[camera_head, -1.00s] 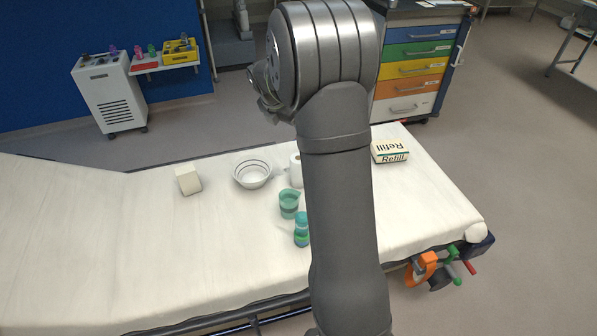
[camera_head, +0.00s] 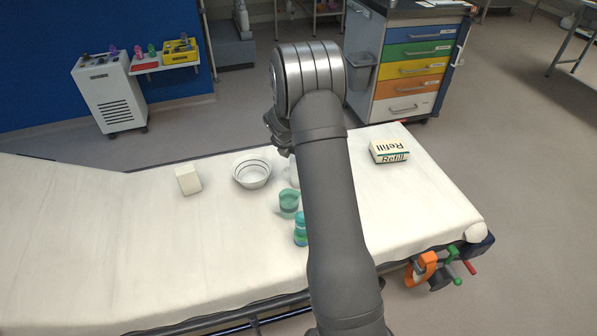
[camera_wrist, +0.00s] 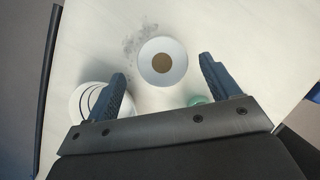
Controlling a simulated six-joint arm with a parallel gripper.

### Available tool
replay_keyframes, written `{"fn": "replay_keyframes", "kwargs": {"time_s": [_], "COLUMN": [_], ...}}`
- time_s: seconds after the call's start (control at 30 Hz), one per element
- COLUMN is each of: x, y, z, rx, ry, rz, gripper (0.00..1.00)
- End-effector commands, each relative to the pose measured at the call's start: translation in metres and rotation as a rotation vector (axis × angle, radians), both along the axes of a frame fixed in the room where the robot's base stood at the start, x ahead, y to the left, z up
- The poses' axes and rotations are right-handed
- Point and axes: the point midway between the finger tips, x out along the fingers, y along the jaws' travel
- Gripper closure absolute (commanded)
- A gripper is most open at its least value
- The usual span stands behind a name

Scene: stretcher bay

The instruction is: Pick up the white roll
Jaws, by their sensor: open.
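The white roll (camera_wrist: 177,52) stands upright on the stretcher, seen from above in the wrist view with its brown core showing. In the head view most of it is hidden behind my arm; only a sliver (camera_head: 294,174) shows next to the green cup. My gripper (camera_wrist: 165,85) is open and empty in the wrist view. Its two dark fingers point toward the roll, one to each side of it in the picture, with the roll a little beyond the tips. In the head view my gripper (camera_head: 279,135) is partly hidden by my wrist.
A white striped bowl (camera_head: 252,173), a green cup (camera_head: 289,203) and a teal bottle (camera_head: 301,230) stand near the roll on the stretcher (camera_head: 90,250). A white block (camera_head: 188,180) lies left, a Refill box (camera_head: 390,151) right. A drawer cart (camera_head: 412,70) stands behind.

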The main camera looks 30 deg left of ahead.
Motion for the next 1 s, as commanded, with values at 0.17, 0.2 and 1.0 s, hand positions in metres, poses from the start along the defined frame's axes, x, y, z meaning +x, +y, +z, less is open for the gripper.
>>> {"fn": "replay_keyframes", "kwargs": {"time_s": [0.17, 0.2, 1.0], "x": [0.005, 0.007, 0.023], "y": [-0.001, -0.002, -0.005], "z": [-0.01, -0.015, -0.051], "rx": [0.0, -0.001, 0.001], "ry": [0.0, 0.0, 0.0], "rz": [0.0, 0.0, 0.0], "gripper": [0.19, 0.19, 0.62]}}
